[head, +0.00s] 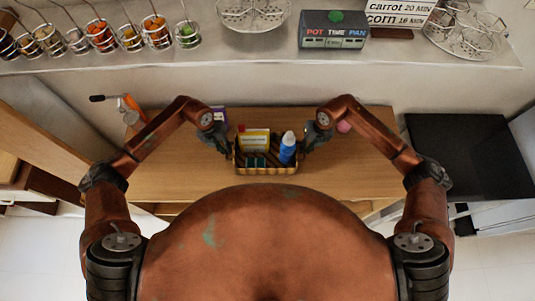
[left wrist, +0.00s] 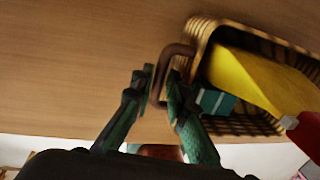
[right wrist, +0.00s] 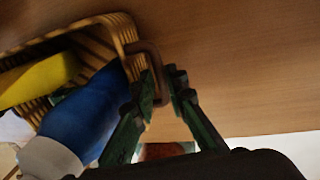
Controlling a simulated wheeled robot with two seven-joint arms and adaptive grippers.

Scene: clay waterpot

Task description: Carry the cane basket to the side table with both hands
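The cane basket (head: 265,171) is at the middle of the wooden table's front part, apparently resting on it. The basket's underside is hidden.
The wooden table (head: 190,178) has bare room on both sides. A black-topped table (head: 465,155) stands at right. A shelf (head: 390,57) with jars runs behind.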

